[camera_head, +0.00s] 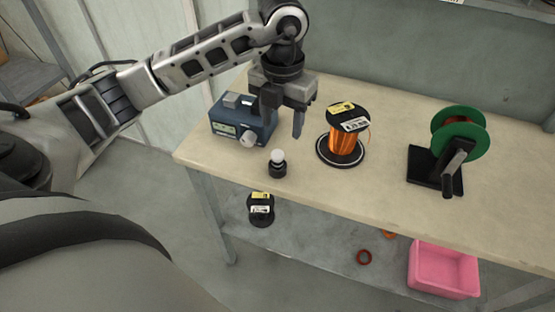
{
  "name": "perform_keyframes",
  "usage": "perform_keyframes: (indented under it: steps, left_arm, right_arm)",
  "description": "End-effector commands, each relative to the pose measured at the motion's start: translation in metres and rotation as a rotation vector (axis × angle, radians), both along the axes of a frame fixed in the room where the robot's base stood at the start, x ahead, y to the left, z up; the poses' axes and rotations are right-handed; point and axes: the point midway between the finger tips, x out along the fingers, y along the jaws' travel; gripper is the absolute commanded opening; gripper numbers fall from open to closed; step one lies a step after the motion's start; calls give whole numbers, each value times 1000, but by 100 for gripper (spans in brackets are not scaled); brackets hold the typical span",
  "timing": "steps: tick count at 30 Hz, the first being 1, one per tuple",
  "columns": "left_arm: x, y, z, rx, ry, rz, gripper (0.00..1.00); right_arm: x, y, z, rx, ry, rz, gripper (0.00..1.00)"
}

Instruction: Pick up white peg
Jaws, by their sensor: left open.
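A small peg with a round white top (278,156) stands upright in a black base (278,170) near the front edge of the table. My left gripper (283,123) hangs pointing down above the table, behind and above the white peg. Its fingers are apart, with nothing seen between them. It is in front of part of the blue machine. My right gripper is not in view.
A blue machine (229,126) with a grey knob stands left of the peg. A copper wire spool (345,143) and a green reel on a black stand (421,171) are to the right. A pink bin (443,273) and a black spool (261,218) are on the lower shelf. The table front between spool and reel is clear.

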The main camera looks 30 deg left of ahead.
Motion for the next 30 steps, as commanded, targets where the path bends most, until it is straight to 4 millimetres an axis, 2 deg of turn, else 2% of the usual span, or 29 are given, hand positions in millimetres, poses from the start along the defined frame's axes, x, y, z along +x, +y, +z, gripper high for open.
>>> perform_keyframes:
  steps: [1,4,13,21,30]
  left_arm:
    - [-1,0,-11,1,6,0,51]
    - [-1,0,-28,-1,4,0,51]
    - [-3,1,-51,-2,3,-3,51]
    - [-9,4,-89,-2,3,-2,51]
    - [-8,4,-95,-3,-1,-3,51]
  right_arm:
    - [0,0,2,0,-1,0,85]
    - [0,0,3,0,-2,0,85]
    - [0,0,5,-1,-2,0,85]
    - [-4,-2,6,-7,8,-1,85]
    - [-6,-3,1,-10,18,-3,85]
